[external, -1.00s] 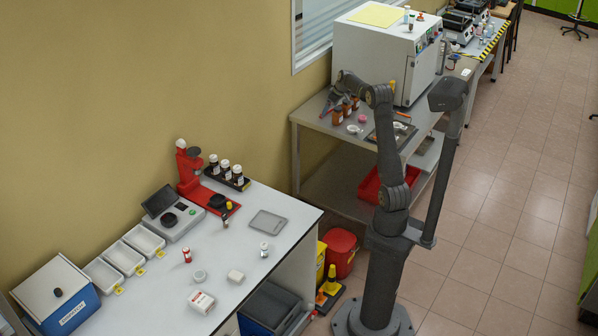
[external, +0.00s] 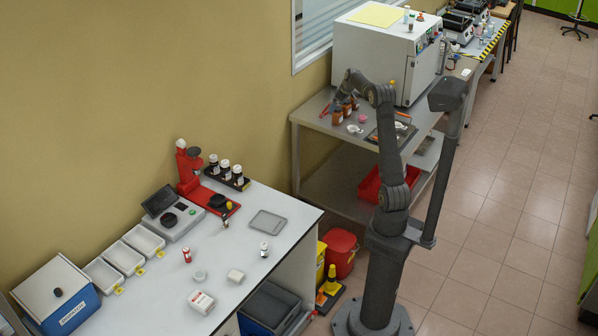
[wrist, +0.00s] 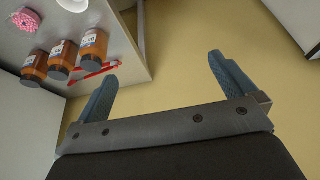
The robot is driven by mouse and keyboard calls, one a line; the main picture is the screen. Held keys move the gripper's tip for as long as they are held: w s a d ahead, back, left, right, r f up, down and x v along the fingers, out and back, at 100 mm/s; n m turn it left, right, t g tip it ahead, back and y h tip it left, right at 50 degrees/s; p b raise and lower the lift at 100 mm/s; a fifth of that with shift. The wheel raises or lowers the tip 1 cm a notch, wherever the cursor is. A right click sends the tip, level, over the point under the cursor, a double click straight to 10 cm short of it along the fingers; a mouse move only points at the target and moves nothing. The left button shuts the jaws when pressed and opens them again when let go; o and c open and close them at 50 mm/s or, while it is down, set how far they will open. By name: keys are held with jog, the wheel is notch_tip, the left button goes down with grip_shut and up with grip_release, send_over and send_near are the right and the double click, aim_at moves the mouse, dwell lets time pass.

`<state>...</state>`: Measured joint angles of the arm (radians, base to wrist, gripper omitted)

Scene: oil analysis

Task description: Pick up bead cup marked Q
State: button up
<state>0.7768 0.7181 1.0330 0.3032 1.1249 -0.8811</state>
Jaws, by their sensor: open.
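My gripper (wrist: 163,67) is open and empty. Its two blue-grey fingers are spread apart over bare yellow wall in the wrist view. A pink round spot (external: 361,119) shows on the metal table in the external view. A white round dish (wrist: 66,22) is beside the pink container. I cannot read a letter Q on any of them. In the external view my wrist hides part of the gripper.
Amber bottles (wrist: 61,65) stand in a row near the table edge, with red tongs or a red tool (wrist: 97,72) beside them. A large white oven (external: 385,55) stands behind. The white bench (external: 225,255) at left holds trays, a balance and several small containers.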

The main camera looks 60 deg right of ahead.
jog(key=c, duration=0.6)
jog(key=m+g+h, duration=0.2)
jog(key=m+h, duration=0.4)
jog(key=m, duration=0.8)
send_near(363, 115)
jog(key=shift+f, duration=0.95)
jog(key=shift+x, duration=2.55)
